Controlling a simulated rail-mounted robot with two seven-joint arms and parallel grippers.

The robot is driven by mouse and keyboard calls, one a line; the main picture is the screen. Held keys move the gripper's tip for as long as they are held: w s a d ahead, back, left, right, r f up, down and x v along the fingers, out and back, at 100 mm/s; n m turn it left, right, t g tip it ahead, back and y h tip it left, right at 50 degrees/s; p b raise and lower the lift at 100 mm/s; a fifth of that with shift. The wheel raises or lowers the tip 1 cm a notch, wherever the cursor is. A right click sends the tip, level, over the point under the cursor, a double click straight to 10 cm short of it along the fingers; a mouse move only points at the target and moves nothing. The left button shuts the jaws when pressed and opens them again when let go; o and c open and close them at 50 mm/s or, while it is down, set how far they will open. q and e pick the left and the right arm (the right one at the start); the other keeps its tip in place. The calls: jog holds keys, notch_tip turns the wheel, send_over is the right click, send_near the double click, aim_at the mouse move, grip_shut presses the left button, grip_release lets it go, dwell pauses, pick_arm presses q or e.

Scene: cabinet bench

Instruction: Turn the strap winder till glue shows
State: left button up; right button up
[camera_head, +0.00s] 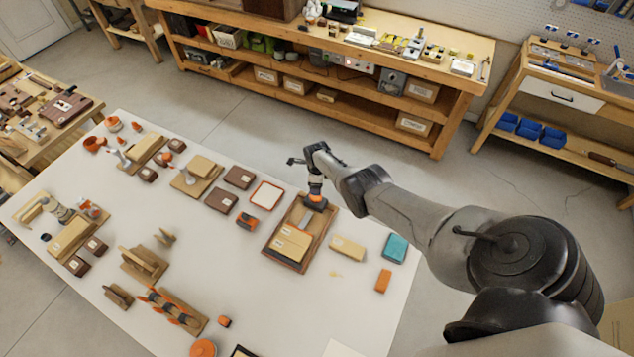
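A brown wooden frame (268,251) lies on the white table right of centre, with pale wood blocks (291,243) inside it. A small dark and orange piece (314,203) sits at the frame's far end; it may be the strap winder, but it is too small to be sure. My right gripper (316,196) points down at this piece, touching it or just above it. Its fingers are too small and hidden to show whether they are open or shut. No glue can be made out. My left gripper is not in view.
Near the frame are an orange and dark tool (247,221), a red-rimmed white tray (267,195), a pale block (347,248), a teal box (396,248) and an orange block (383,280). Several wooden assemblies fill the table's left part. Bare table (290,310) lies in front of the frame.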

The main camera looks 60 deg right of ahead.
jog(key=shift+r+p, duration=1.4)
jog(key=shift+r, duration=0.75)
